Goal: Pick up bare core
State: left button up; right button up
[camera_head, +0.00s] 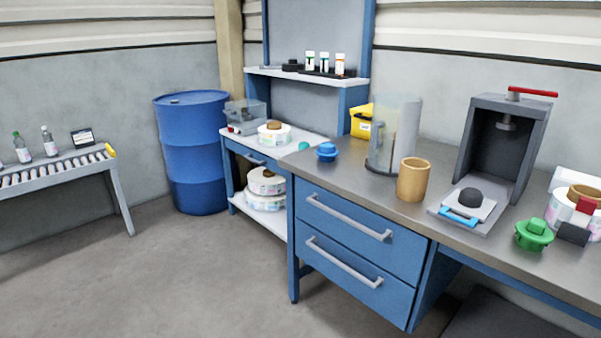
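The bare core (413,180), a plain tan cardboard tube, stands upright on the grey worktop (345,185) near its front edge. It is just right of a clear cylinder and left of the dark press. Its upper rim and outer wall are in plain view. Neither of my grippers shows in the head view.
Near the core stand a clear cylinder (395,135), a blue knobbed part (326,152), a dark press (505,140) with a red handle, and a green knobbed part (534,234). Label reels (575,212) sit at the right. Worktop in front-left of the core is clear.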

aim_at(414, 173)
jog(key=u, duration=0.85)
jog(key=i, duration=3.2)
jog(key=z, duration=3.1)
